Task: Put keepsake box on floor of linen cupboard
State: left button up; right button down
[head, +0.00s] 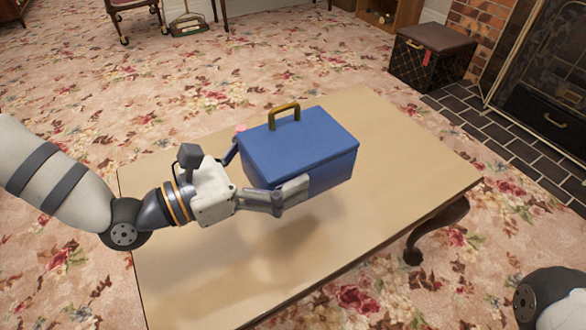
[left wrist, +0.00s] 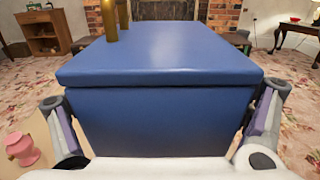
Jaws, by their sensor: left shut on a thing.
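The keepsake box, a blue box (head: 300,143) with a gold handle on its lid, is closed and upright. My left gripper (head: 268,172) is shut on it, with one finger along its near side and the other mostly hidden behind it. A shadow below suggests that the box is held above the wooden table (head: 400,140). In the left wrist view the box (left wrist: 160,115) fills the middle between both fingers. My right gripper is out of view. I cannot identify the linen cupboard for certain.
A small pink object (left wrist: 22,148) is on the table beside the box. A brown wooden cabinet (left wrist: 42,38) stands far left in the wrist view. A dark storage box (head: 430,58) stands near the brick fireplace (head: 487,22). Flowered carpet surrounds the table.

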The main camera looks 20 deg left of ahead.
pick_arm(q)
jog(key=w+f, duration=0.1)
jog(key=w, duration=0.1)
jog(key=w+f+b, duration=0.1)
jog(key=w, duration=0.1)
jog(key=w+a+f+b, duration=0.1)
jog(key=w, duration=0.1)
jog(key=w+f+b, duration=0.2)
jog(key=w+f, duration=0.1)
jog(key=w+a+f+b, duration=0.1)
jog(key=f, duration=0.1)
jog(key=shift+w+f+b, duration=0.25)
jog(key=shift+w+b, duration=0.1)
jog(key=f, duration=0.1)
jog(key=f+b, duration=0.1)
jog(key=f, duration=0.1)
jog(key=shift+w+f, duration=0.25)
jog(key=shift+f, duration=0.05)
jog(key=shift+r, duration=0.2)
jog(key=shift+f, duration=0.1)
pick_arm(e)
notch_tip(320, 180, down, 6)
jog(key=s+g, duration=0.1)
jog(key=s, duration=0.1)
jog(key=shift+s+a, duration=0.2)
